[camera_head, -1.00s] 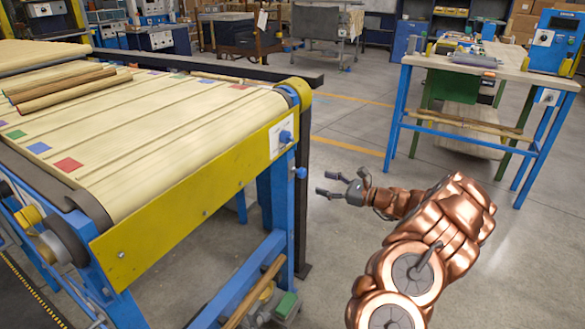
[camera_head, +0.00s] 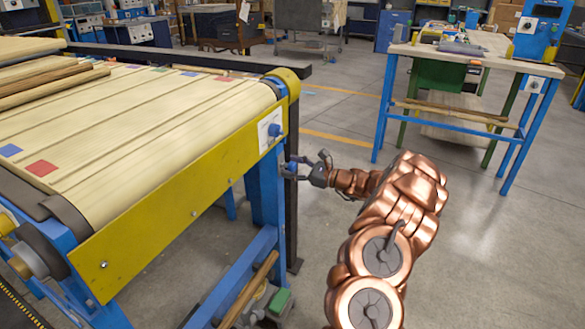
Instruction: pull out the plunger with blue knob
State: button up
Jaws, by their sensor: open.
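A blue knob (camera_head: 292,168) sticks out at the blue leg just below the near right corner of the yellow-edged conveyor table (camera_head: 190,190). Another blue knob (camera_head: 275,130) sits higher, on a white plate on the yellow rail. My gripper (camera_head: 298,167) is open, with its dark fingers pointing left at the lower knob. The fingertips overlap that knob in the picture; I cannot tell whether they touch it. The plunger's shaft is too small or hidden to make out.
Wooden rods (camera_head: 45,85) lie on the conveyor among coloured squares. A black post (camera_head: 291,215) stands just behind the knob. A blue-legged workbench (camera_head: 480,65) stands at the back right. Grey floor between bench and conveyor is clear.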

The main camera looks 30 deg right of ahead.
grip_shut()
dwell(0.5)
